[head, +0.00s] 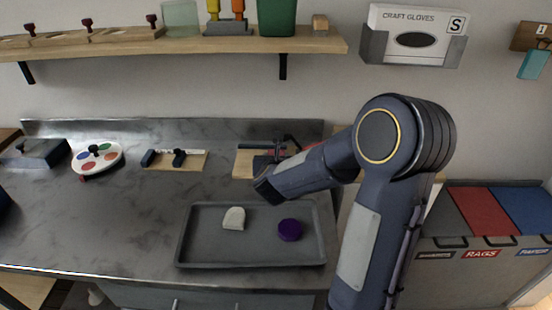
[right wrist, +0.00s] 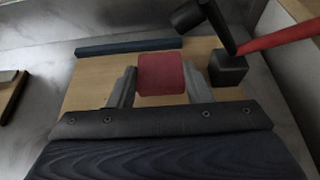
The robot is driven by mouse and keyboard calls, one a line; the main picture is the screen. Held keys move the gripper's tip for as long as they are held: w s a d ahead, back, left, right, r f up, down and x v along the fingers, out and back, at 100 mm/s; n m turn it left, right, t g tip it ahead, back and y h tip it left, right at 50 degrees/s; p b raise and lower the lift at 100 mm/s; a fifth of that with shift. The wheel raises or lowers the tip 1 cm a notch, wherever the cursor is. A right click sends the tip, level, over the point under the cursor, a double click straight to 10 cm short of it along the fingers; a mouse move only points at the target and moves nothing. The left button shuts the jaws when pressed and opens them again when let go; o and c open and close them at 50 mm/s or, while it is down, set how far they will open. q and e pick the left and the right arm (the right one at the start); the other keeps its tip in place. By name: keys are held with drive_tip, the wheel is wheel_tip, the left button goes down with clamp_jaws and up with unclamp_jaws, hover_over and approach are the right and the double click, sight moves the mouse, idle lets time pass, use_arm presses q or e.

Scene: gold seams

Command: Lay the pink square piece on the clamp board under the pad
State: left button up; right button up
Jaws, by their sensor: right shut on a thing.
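The pink square piece (right wrist: 162,74) is held between the two fingers of my right gripper (right wrist: 161,86) in the right wrist view. It is over the wooden clamp board (right wrist: 85,92); whether it touches the board I cannot tell. The dark pad end (right wrist: 187,16) of the clamp arm is beyond the piece, toward the upper right, and not over it. A black block (right wrist: 228,68) stands on the board to the right. In the head view my right forearm reaches over the clamp board (head: 243,165) and hides the piece. My left gripper is out of view.
A dark blue bar (right wrist: 128,46) runs along the board's far edge. The clamp has a red handle (right wrist: 285,38). In the head view a grey tray (head: 255,252) holds a cream piece (head: 234,218) and a purple disc (head: 290,230). The bench left of the tray is free.

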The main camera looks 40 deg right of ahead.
drive_tip(key=o, duration=1.1)
drive_tip(key=shift+f, duration=0.1)
drive_tip(key=shift+r, duration=0.2)
drive_tip(key=p+v, duration=0.1)
drive_tip(key=v, duration=1.1)
drive_tip(key=shift+p, duration=0.3)
